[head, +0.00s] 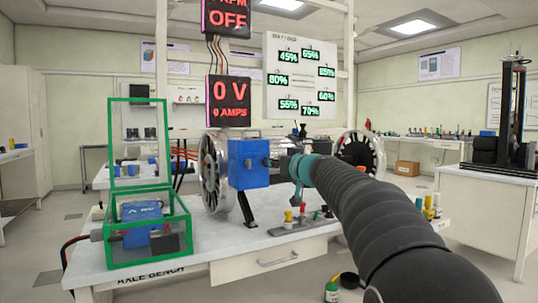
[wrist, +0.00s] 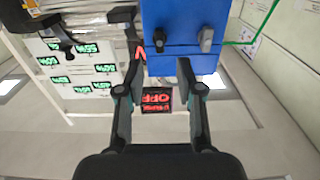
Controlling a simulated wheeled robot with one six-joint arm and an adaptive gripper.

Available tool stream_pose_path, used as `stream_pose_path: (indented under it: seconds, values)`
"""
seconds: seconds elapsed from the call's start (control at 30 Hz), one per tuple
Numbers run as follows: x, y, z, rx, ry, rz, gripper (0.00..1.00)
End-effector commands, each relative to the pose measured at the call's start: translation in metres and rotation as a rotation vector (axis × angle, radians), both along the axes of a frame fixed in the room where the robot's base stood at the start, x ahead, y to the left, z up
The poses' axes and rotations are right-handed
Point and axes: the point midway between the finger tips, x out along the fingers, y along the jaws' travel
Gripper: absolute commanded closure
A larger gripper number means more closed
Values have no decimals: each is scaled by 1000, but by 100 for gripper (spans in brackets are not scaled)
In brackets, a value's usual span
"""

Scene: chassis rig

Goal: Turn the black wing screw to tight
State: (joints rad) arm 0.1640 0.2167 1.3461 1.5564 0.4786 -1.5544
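A blue box (head: 250,163) stands on a black foot beside the left wheel on the axle bench, and it also fills the top middle of the wrist view (wrist: 185,60). Two small levers show on its face in the wrist view, a black one (wrist: 149,35) and a greyer one (wrist: 206,39). I cannot tell for certain which is the black wing screw. My gripper (wrist: 161,62) is open, with its two fingers apart and nothing visible held between them. In the head view my gripper (head: 296,167) is just right of the blue box, partly hidden by my arm.
Wheels (head: 214,172) stand at both ends of the axle. A green-framed case (head: 150,262) is at the bench's left. A small rack with coloured-handled tools (head: 300,226) lies at the front. Black clamp-like parts (wrist: 60,35) show at the wrist view's upper left.

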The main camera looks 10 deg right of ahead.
Motion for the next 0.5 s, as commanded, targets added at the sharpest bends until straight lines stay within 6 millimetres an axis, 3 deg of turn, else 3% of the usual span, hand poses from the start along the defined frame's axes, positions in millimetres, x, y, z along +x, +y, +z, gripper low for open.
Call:
stream_pose_path:
  seconds: [0.2,0.5]
  values:
    - [30,10,2,0,1,1,64]
    - [43,14,0,0,0,-1,64]
